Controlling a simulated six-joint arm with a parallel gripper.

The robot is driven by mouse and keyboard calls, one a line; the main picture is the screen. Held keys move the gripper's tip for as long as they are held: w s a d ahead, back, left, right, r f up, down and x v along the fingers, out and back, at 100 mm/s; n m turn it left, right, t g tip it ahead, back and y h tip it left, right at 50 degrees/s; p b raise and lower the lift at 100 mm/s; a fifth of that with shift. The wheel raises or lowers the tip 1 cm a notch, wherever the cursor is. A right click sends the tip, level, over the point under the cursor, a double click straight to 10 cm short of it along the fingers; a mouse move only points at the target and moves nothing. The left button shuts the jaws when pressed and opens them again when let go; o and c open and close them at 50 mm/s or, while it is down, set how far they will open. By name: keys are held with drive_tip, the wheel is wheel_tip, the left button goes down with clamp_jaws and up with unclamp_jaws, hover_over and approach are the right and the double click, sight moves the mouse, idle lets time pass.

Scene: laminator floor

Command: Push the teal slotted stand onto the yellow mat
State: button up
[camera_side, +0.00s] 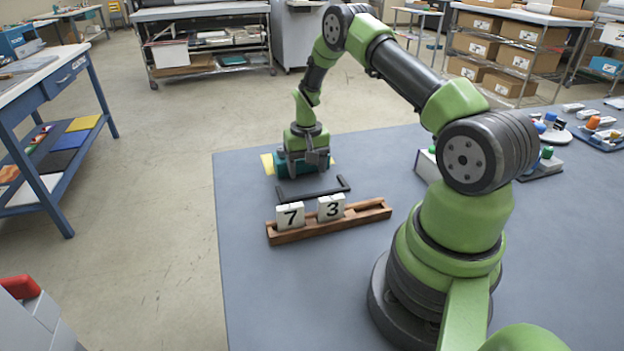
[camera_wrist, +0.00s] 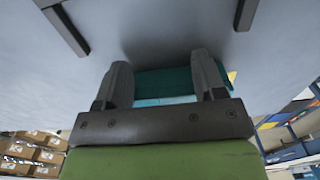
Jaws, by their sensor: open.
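The teal slotted stand (camera_side: 281,169) is at the far left part of the table, largely hidden by my gripper in the side view. My gripper (camera_side: 306,165) points down right at it. In the wrist view the stand (camera_wrist: 163,82) shows between and beyond the two fingers of my gripper (camera_wrist: 162,70), which are apart. Whether they touch it I cannot tell. The yellow mat (camera_side: 267,163) shows on both sides of the stand in the side view, and a small corner of the mat (camera_wrist: 232,77) shows in the wrist view. The stand hides its middle.
A dark U-shaped bracket (camera_side: 313,191) lies just in front of the stand. Nearer is a wooden rack (camera_side: 345,222) with white tiles "7" (camera_side: 290,217) and "3" (camera_side: 331,207). The table's left edge is close to the mat. Several small fixtures (camera_side: 545,160) stand at the right.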

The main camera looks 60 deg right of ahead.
drive_tip(key=shift+w+d, duration=0.85)
drive_tip(key=shift+w+d, duration=0.55)
drive_tip(key=shift+s+a, duration=0.25)
drive_tip(key=shift+a, duration=0.05)
drive_tip(key=shift+s, duration=0.1)
wheel_tip(320, 180, up, 12)
idle(1.3)
